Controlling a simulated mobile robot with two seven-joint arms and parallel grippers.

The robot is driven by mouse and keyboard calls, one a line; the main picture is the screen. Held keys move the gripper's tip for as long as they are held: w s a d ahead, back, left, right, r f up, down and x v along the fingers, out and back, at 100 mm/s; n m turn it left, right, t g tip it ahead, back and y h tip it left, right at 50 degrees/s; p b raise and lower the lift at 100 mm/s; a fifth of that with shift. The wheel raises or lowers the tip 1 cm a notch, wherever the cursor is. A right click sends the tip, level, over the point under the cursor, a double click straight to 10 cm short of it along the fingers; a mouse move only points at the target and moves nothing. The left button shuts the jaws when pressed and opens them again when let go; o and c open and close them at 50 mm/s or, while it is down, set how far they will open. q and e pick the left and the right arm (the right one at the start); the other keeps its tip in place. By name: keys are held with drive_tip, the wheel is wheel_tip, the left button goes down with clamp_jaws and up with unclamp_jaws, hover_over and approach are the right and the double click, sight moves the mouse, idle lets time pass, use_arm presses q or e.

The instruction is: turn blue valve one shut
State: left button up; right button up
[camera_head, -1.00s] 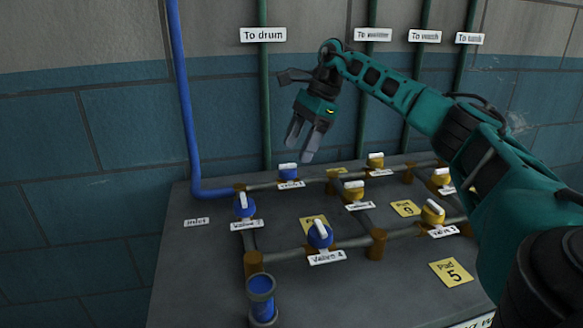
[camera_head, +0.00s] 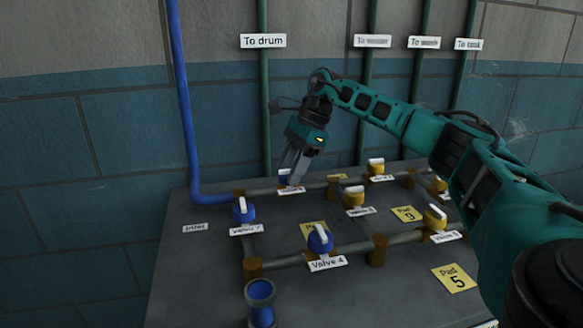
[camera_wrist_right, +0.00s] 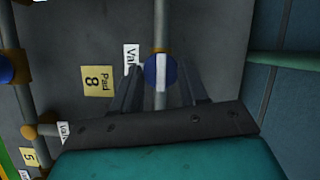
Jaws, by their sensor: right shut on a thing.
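The blue valve at the back (camera_head: 284,175) sits on a grey pipe under the "To drum" line; its label is too small to read surely. My right gripper (camera_head: 291,180) points down at it, shut on it, with a finger on each side. In the right wrist view, the blue valve (camera_wrist_right: 149,72) lies between the fingertips, its white handle bar in line with the pipe. The fingers hide part of the valve in the head view. My left gripper is not in view.
Blue valves stand at front left (camera_head: 243,212) and at the label "Valve 4" (camera_head: 320,240). Several yellow valves, one here (camera_head: 376,167), stand to the right. A blue open cup-like fitting (camera_head: 260,292) is at the front. The wall with upright pipes is close behind.

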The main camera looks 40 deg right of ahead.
drive_tip(key=c, duration=0.5)
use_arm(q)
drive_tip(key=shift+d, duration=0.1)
